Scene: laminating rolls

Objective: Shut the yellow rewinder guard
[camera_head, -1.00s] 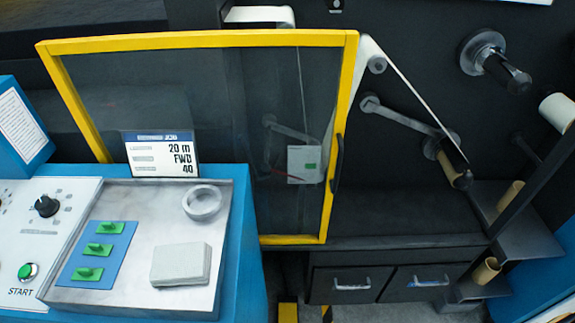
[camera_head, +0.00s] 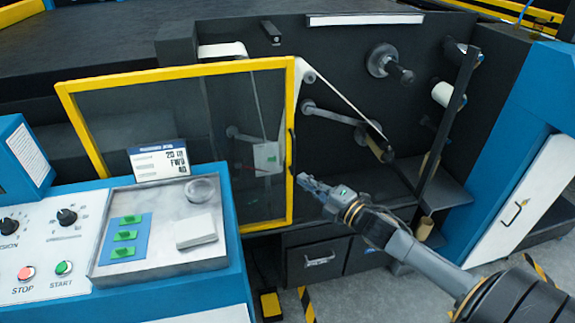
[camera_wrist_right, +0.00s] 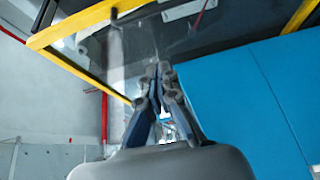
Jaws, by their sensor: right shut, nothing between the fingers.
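The yellow rewinder guard (camera_head: 180,71) is a clear panel in a yellow frame. It stands over the left part of the dark machine face, leaving the shafts and web on the right uncovered. A dark handle (camera_head: 291,150) is on its right upright. My right gripper (camera_head: 303,181) is shut and empty, with its tips close to that upright, just below the handle; I cannot tell if they touch. In the right wrist view the shut fingers (camera_wrist_right: 158,72) are in front of the clear panel, and the yellow frame (camera_wrist_right: 85,22) crosses the upper left. My left gripper is not in view.
A blue control console (camera_head: 235,250) with buttons and a job card (camera_head: 158,162) stands in front of the guard's lower left. An upper shaft (camera_head: 390,64) and a lower roll (camera_head: 380,148) stick out right of the guard. A dark post (camera_head: 448,120) stands farther right.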

